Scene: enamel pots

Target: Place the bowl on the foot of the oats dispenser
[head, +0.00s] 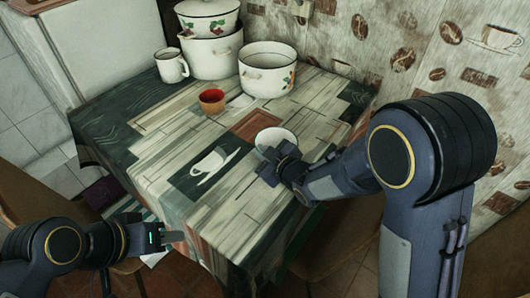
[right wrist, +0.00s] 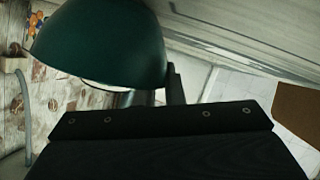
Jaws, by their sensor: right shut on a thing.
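The bowl (head: 277,137) is pale inside and shows just beyond my right gripper (head: 268,157) in the head view, over the near right part of the table. In the right wrist view its dark green outside (right wrist: 105,42) fills the upper left. My right gripper is shut on the bowl; its fingers are mostly hidden in the wrist view. I cannot tell how high the bowl is above the table. My left gripper (head: 176,237) is away from the table's front left edge, with no thing seen in it; its jaw gap is unclear. I cannot make out the oats dispenser's foot.
The front middle of the table is clear.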

